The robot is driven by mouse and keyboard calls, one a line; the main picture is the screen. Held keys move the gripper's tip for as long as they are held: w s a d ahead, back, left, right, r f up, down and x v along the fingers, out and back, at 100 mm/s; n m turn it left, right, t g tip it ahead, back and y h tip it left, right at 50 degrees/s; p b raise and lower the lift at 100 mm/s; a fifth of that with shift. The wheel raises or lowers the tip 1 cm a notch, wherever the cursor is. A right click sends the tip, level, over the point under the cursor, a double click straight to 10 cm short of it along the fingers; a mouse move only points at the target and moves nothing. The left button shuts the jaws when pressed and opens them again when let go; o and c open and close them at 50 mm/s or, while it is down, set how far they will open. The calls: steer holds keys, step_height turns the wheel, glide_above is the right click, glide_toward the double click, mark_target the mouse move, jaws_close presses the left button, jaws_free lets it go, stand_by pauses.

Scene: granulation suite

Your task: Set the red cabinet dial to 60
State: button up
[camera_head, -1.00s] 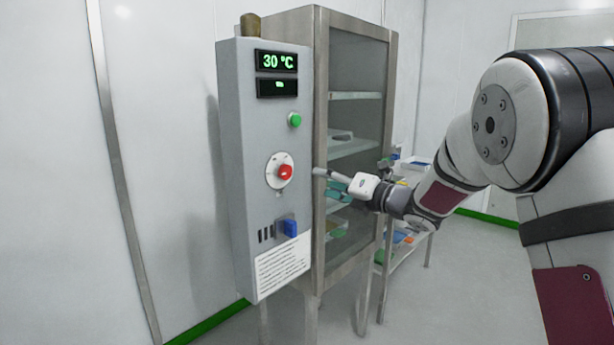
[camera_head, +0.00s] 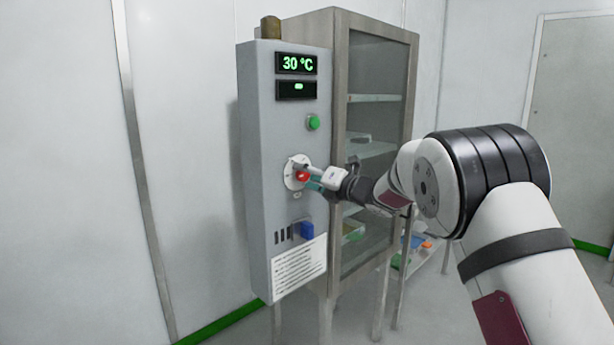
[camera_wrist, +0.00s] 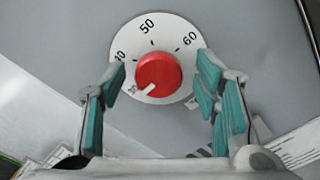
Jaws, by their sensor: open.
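The red dial (camera_wrist: 158,73) sits on a white round scale plate (camera_wrist: 180,32) marked 50 and 60, with further numbers partly hidden to the left. Its white pointer mark is at the lower left, by a number that looks like 30. The dial also shows on the cabinet front in the head view (camera_head: 302,175). The grey control box (camera_head: 262,200) has a display (camera_head: 297,64) reading 30 °C. My gripper (camera_wrist: 160,88) is open, with one teal finger pad on each side of the dial and gaps between. In the head view my gripper (camera_head: 311,174) is at the dial.
A green button (camera_head: 313,123) is above the dial and a blue switch (camera_head: 306,230) below it. A glass-doored steel cabinet (camera_head: 341,200) stands right of the box. A low shelf with small items is behind my arm. Floor at the left is clear.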

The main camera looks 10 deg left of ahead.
steer(key=shift+w+a, duration=0.1)
steer(key=shift+a, duration=0.15)
steer(key=c, duration=1.1)
steer(key=shift+c, duration=0.2)
